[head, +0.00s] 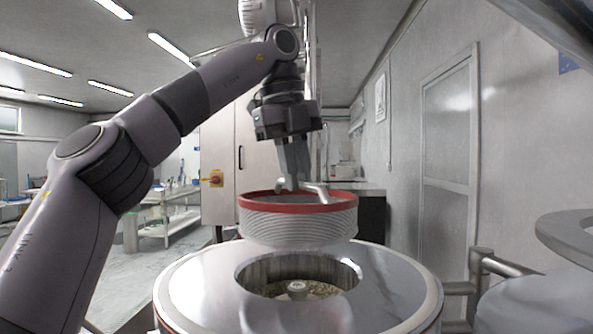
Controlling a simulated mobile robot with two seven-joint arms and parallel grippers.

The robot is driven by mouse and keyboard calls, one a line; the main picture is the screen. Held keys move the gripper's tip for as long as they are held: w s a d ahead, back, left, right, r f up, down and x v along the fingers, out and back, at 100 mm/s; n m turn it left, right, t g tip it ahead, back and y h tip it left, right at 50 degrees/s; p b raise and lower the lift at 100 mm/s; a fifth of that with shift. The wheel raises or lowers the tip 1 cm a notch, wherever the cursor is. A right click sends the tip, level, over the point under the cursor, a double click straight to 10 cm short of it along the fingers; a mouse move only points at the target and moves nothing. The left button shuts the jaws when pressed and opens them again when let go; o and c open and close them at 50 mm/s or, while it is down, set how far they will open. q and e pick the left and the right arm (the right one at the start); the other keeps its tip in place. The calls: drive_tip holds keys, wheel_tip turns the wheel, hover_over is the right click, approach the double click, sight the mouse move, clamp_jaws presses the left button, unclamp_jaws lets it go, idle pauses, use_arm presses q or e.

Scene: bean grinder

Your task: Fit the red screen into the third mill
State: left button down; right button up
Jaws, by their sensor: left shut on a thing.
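The red screen (298,221) is a ribbed grey basket with a red rim and a metal handle across its top. My left gripper (292,186) is shut on the handle and holds the screen roughly level. The mill (185,288) below has a shiny round steel top with a round opening (297,281). The screen hangs over the back part of this opening, and its lower edge looks above the mill's top. A small hub shows on the floor of the opening. I cannot tell from this view which mill in the row this is. My right gripper is not in view.
Another round metal rim (570,234) stands close at the right. A metal pipe rail (500,268) runs between it and the mill. A grey cabinet (222,150) with a red and yellow switch stands behind. A wall with a door (447,150) is at right.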

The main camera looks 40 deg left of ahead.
use_arm(q)
drive_tip(key=shift+r, duration=0.1)
wheel_tip(320, 180, down, 6)
drive_tip(key=b, duration=0.5)
drive_tip(key=shift+r, duration=0.1)
idle(2.0)
drive_tip(key=shift+f+b, duration=2.15)
drive_tip(key=shift+f, duration=0.6)
drive_tip(key=shift+f+b, duration=0.4)
drive_tip(key=shift+f, duration=0.1)
drive_tip(key=shift+d+f+b, duration=0.15)
drive_tip(key=shift+f+b, duration=0.15)
drive_tip(key=shift+d+f, duration=0.1)
drive_tip(key=shift+f, duration=0.2)
drive_tip(key=shift+r, duration=0.15)
